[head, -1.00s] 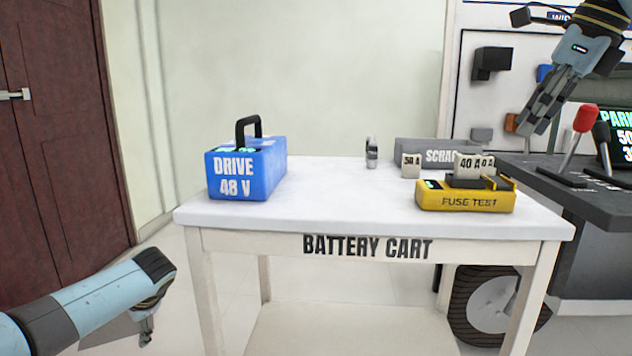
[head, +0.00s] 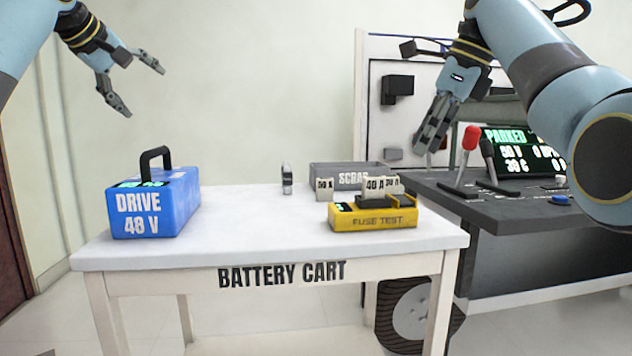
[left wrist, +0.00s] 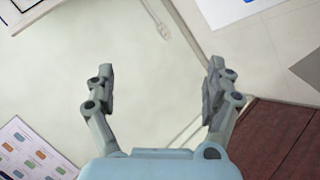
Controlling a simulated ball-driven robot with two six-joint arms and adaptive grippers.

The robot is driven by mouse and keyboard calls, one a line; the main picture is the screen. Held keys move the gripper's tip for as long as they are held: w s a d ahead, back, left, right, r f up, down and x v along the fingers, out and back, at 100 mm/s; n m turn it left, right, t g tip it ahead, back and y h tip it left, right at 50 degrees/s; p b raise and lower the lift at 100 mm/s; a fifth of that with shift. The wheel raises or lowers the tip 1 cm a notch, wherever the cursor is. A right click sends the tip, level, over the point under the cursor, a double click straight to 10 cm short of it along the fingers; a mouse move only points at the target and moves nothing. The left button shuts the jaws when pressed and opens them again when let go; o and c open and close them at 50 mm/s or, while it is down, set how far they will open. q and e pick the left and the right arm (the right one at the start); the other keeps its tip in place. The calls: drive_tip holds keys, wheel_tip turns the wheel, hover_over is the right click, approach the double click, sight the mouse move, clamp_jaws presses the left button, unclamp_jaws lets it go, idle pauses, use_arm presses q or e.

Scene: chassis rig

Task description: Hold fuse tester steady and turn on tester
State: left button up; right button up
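The yellow fuse tester (head: 373,217) sits at the right front of the white cart top, with "FUSE TEST" on its front and a dark raised part on top. A fuse marked 40 A (head: 375,185) shows at the tester; I cannot tell whether it is seated in it or behind it. My left gripper (head: 147,87) is open and empty, high above the blue battery at the left. Its spread fingers also show in the left wrist view (left wrist: 158,82) with nothing between them. My right gripper (head: 425,147) hangs right of the tester and above it, its fingers close together.
The blue DRIVE 48 V battery (head: 155,205) stands at the cart's left. A grey SCRAP bin (head: 330,170), a 50 A fuse (head: 324,189) and a small metal item (head: 287,179) are behind the tester. A red-knobbed lever (head: 470,140) rises from the dark console (head: 520,205) at right.

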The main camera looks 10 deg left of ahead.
use_arm(q)
drive_tip(key=w+d+f+n+g+h, duration=0.1)
drive_tip(key=d+f+n+h, duration=0.15)
drive_tip(key=d+f, duration=0.4)
drive_tip(key=w+d+f+n+g+h, duration=0.1)
drive_tip(key=d+f+h, duration=0.25)
drive_tip(key=d, duration=0.55)
drive_tip(key=n+g+h, duration=0.3)
drive_tip(key=n+h, duration=0.1)
approach(362, 199)
drive_tip(key=w+a, duration=0.1)
drive_tip(key=a, duration=0.1)
drive_tip(key=w+a, duration=0.2)
drive_tip(key=a, duration=0.1)
drive_tip(key=w+a, duration=0.2)
drive_tip(key=shift+a, duration=0.15)
drive_tip(key=s+d, duration=0.1)
drive_tip(key=d, duration=0.1)
drive_tip(key=s+d+f+n+g+h, duration=0.1)
drive_tip(key=d, duration=0.2)
drive_tip(key=s+d+n+g+h, duration=0.1)
drive_tip(key=d, duration=0.1)
drive_tip(key=shift+d+f, duration=0.35)
drive_tip(key=x, duration=1)
drive_tip(key=shift+d, duration=0.35)
drive_tip(key=shift+c, duration=0.4)
drive_tip(key=c, duration=1.3)
